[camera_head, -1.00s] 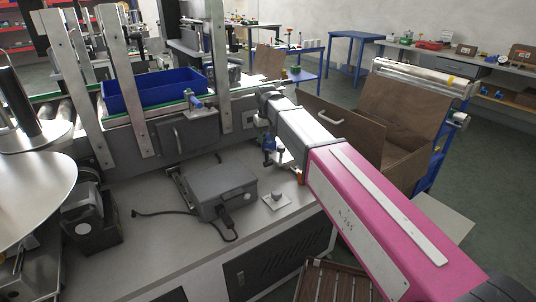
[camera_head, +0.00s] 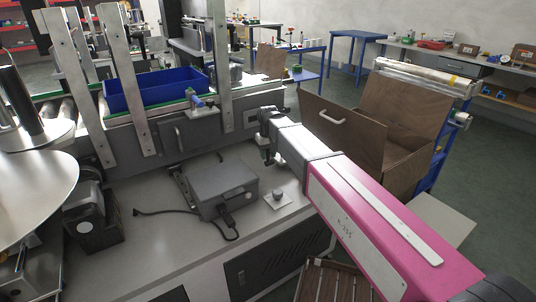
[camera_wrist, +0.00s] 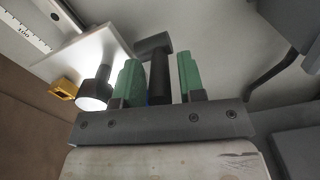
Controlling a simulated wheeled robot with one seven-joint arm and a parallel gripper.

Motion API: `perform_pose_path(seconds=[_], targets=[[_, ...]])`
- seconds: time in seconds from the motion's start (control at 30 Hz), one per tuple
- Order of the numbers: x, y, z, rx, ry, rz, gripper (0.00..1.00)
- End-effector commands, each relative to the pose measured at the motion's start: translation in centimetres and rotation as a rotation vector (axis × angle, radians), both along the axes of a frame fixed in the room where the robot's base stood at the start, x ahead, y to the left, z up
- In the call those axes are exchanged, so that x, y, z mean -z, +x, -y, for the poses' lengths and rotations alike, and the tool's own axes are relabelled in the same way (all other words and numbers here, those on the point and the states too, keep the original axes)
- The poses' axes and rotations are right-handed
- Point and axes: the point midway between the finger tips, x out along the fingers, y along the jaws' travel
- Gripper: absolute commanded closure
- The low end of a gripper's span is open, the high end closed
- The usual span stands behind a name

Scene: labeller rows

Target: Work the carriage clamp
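In the wrist view a black T-shaped handle (camera_wrist: 159,68), likely the carriage clamp, stands between the green fingers of my gripper (camera_wrist: 158,78). The fingers are apart, with a narrow gap showing on each side of the handle. A bit of blue shows low behind it. Left of the fingers is a dark knob with a bright white end (camera_wrist: 93,92). In the head view my gripper (camera_head: 268,156) is small and partly hidden by my wrist, beside the machine's right end; the handle cannot be made out there.
In the wrist view a ruler scale (camera_wrist: 25,30) and a yellow block (camera_wrist: 63,88) lie left. In the head view a grey box (camera_head: 222,186) and a knob on a plate (camera_head: 278,196) sit on the bench. A blue tray (camera_head: 155,90) stands behind. A wooden crate (camera_head: 340,128) is right.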

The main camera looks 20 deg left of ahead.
Motion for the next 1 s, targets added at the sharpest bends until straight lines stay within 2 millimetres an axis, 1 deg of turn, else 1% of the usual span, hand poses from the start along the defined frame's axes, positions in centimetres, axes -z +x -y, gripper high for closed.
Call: perform_pose_path(seconds=[0.03, 0.1, 0.33, 0.53, 0.73, 1.0], targets=[[0.0, 0.0, 0.0, 0.0, 0.0, 0.0, 0.81], [0.0, 0.0, 0.0, 0.0, 0.0, 0.0, 1.0], [0.0, 0.2, -0.2, -0.001, -0.017, -0.014, 1.0], [0.2, 1.0, -1.2, -0.002, -0.137, -0.11, 1.0], [0.4, 1.4, -1.7, -0.001, -0.266, -0.213, 1.0], [0.5, 1.3, -1.7, 0.0, -0.321, -0.257, 1.0]])
